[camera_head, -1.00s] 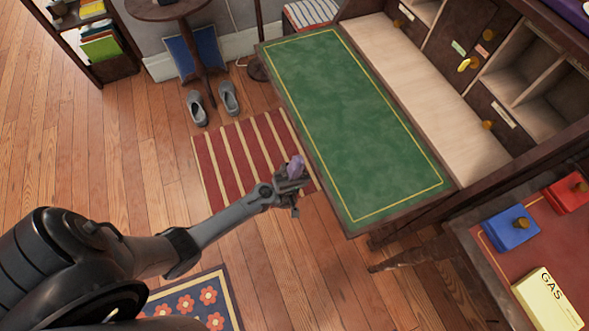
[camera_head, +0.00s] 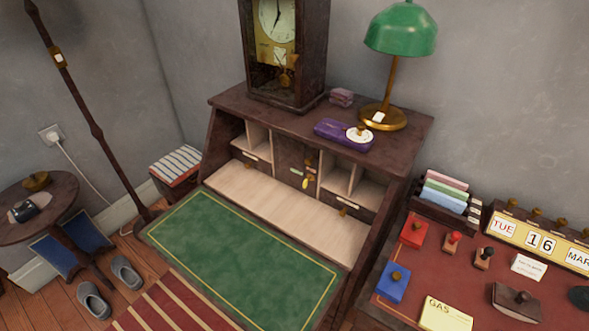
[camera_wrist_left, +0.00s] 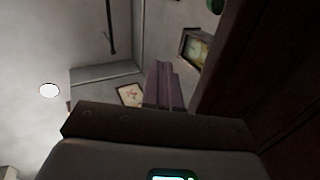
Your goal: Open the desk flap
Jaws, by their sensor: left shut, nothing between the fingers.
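The desk flap (camera_head: 240,262) is folded down and lies flat in the head view. It shows a green top with a thin gold border line. Behind it is the open desk interior (camera_head: 280,205), with a pale wooden floor, small drawers and pigeonholes. A small yellow tag or key (camera_head: 306,183) hangs at the middle door. My left gripper (camera_wrist_left: 163,82) shows only in the left wrist view; its purple fingers are shut together and hold nothing. Where it is relative to the flap cannot be told there. My right gripper is in neither view.
A clock (camera_head: 284,50), a green lamp (camera_head: 400,30) and a purple case (camera_head: 340,134) stand on the desk top. A red-topped side table (camera_head: 465,285) with stamps and a calendar stands at right. A round table (camera_head: 50,192) and slippers (camera_head: 93,300) are at left.

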